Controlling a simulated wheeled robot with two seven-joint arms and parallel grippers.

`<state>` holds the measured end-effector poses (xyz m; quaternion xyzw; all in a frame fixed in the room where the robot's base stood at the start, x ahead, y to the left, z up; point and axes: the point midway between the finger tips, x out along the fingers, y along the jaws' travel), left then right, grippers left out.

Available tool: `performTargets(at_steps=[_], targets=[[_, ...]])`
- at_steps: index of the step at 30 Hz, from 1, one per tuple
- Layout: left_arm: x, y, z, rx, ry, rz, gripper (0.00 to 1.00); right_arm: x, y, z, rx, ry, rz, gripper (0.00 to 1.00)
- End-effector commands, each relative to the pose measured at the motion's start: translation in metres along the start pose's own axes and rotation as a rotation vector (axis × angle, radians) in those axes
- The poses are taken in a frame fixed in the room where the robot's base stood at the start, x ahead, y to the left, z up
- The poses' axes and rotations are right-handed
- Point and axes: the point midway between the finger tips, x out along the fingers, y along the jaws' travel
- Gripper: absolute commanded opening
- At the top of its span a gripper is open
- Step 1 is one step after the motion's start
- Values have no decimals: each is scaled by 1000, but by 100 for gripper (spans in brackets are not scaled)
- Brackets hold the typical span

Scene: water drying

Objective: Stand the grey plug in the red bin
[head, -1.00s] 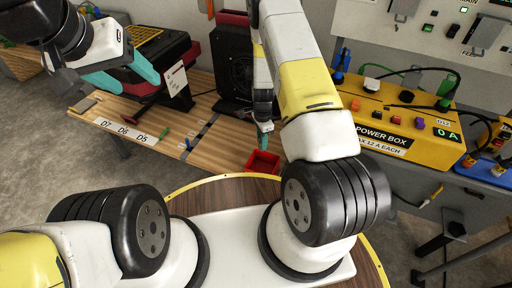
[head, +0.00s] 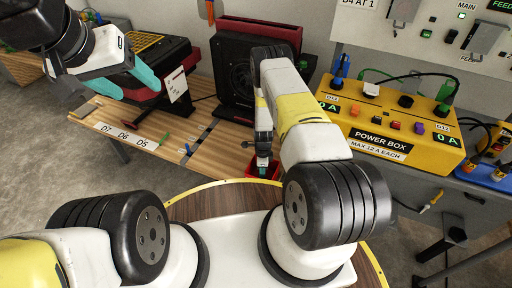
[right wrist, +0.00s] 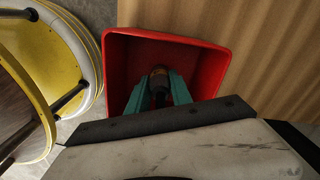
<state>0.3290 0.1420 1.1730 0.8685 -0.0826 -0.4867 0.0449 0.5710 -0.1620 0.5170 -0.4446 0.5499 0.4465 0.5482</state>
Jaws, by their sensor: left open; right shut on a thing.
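The red bin (right wrist: 215,70) is open-topped and stands on the wooden bench; in the head view only part of it (head: 249,171) shows past my right arm. My right gripper (right wrist: 160,92) points down inside the bin, its teal fingers shut on a small dark plug (right wrist: 160,72) with a brownish end. The plug sits between the bin's walls; its grey colour is hard to tell in the shadow, and whether it touches the floor is hidden. My left gripper (head: 128,83) is open and empty, up at the left, away from the bin.
The yellow power box (head: 385,128) with plugs and cables stands to the right. A black fan-like unit (head: 235,70) stands behind the bin. Small coloured pieces and labels D7, D6, D5 (head: 122,136) lie on the bench (head: 172,150) at left.

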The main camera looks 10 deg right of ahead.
Motion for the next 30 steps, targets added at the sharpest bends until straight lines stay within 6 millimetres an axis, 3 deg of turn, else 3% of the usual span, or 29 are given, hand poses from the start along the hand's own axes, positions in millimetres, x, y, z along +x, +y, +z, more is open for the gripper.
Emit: performTargets(at_steps=[12,13,15,16,26,30], targets=[[0,0,0,0,0,0,62,9,0,0,0,0,-1,0],[0,0,0,0,0,0,62,8,0,0,0,0,-1,32],[0,0,0,0,0,0,62,8,0,0,0,0,-1,46],[0,0,0,0,0,0,62,8,0,0,0,0,-1,48],[0,0,0,0,0,0,62,6,-1,0,-1,-1,-1,48],[0,0,0,0,0,0,62,-9,-2,0,0,-1,-3,48]])
